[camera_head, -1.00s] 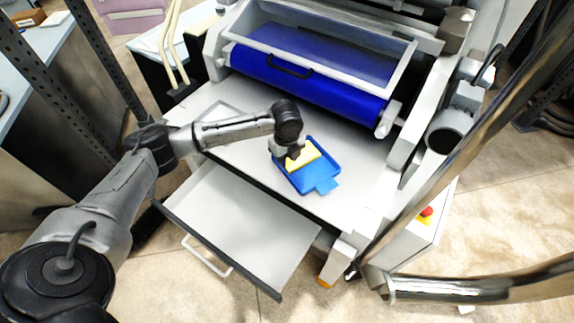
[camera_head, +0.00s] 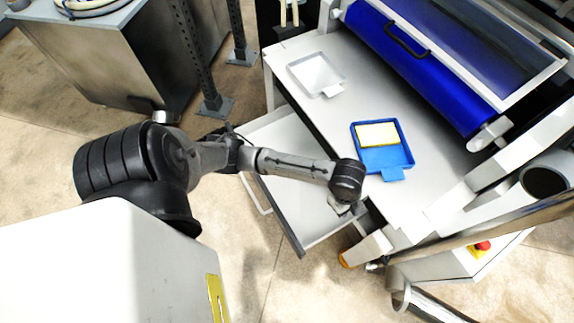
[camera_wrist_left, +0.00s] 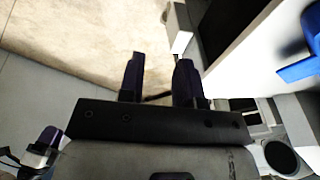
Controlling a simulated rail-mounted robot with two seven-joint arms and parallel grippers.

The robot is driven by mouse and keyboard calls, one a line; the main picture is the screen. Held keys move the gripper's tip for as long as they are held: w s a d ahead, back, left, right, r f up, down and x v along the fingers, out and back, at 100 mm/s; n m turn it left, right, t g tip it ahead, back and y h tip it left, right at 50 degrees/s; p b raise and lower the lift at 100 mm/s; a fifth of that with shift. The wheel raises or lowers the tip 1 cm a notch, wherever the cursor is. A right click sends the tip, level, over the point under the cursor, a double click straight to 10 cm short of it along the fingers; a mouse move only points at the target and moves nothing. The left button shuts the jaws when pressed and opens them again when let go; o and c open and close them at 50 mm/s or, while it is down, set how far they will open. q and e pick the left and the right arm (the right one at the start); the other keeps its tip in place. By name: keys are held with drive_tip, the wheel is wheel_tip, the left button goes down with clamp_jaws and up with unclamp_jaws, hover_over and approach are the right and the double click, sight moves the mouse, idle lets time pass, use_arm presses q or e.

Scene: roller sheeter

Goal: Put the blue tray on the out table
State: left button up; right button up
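The blue tray (camera_head: 398,157) lies flat on the white table (camera_head: 328,118) in front of the blue roller, its tab toward the front edge. My left gripper (camera_head: 343,208) is at the table's front edge, over the open drawer's corner, clear of the tray. In the left wrist view its two dark fingers (camera_wrist_left: 158,80) stand apart with nothing between them. Part of a blue thing, likely the tray, shows at that view's right edge (camera_wrist_left: 298,68). I cannot tell which surface is the out table.
A small white tray (camera_head: 316,74) lies on the table's left part. A pulled-out drawer (camera_head: 285,165) sits below the table. The blue roller (camera_head: 425,75) and its guard stand behind. A steel bench (camera_head: 100,50) with hoses is at upper left.

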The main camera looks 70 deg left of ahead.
use_arm(q)
drive_tip(key=s+a+n+t+y, duration=0.1)
drive_tip(key=s+n, duration=1.2)
drive_tip(key=s, duration=0.4)
drive_tip(key=shift+s+t+y, duration=0.3)
drive_tip(key=shift+s+t, duration=0.05)
drive_tip(key=shift+t, duration=0.05)
